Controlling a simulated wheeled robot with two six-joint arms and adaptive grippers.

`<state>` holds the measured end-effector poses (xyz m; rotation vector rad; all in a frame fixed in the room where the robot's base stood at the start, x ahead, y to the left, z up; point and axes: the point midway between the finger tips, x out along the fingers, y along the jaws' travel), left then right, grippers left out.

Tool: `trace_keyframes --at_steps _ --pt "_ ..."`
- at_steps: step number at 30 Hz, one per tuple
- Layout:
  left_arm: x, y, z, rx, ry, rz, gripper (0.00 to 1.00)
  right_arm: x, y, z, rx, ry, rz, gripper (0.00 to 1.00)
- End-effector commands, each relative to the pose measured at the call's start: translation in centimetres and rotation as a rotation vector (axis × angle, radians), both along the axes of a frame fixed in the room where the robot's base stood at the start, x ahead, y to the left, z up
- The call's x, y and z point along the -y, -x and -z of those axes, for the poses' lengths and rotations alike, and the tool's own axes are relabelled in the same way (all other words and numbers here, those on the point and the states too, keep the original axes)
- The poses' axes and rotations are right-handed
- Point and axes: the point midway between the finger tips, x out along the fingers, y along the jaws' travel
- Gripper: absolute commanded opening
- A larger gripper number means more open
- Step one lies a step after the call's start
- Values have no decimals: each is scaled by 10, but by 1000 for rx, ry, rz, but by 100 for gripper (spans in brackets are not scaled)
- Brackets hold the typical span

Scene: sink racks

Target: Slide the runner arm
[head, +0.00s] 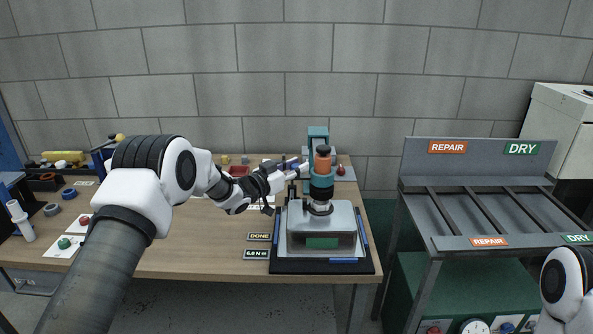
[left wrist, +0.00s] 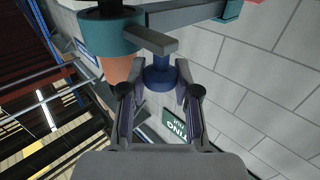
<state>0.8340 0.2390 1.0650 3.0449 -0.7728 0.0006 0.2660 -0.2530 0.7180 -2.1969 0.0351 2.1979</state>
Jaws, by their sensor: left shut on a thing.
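The grey device (head: 345,219) stands on a dark mat on the bench, with a copper and teal column (head: 321,186) rising from it. My left gripper (head: 298,172) is beside this column, on its left. In the left wrist view, a short grey arm (left wrist: 150,40) projects from the teal collar (left wrist: 107,33) and has a blue knob (left wrist: 158,77) at its end. My left gripper (left wrist: 161,92) is shut on the blue knob, one finger on each side. In the head view the knob is mostly hidden by the gripper. My right gripper is not in view.
A teal upright (head: 318,134) stands behind the column. A REPAIR/DRY rack (head: 480,190) stands to the right.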

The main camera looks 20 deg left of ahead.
Motion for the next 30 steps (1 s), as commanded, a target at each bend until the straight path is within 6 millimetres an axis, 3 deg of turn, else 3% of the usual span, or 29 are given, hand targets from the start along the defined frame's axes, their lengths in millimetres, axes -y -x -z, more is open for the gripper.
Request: trace_keyframes --at_steps 9,10,12,30 --pt "5 2 3 -5 -3 12 0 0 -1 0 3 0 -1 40" --pt "5 2 3 -5 -3 12 41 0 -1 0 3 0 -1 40" --pt "5 2 3 -4 -2 12 57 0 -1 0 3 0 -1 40" --pt "0 5 0 0 -1 8 57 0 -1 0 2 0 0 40"
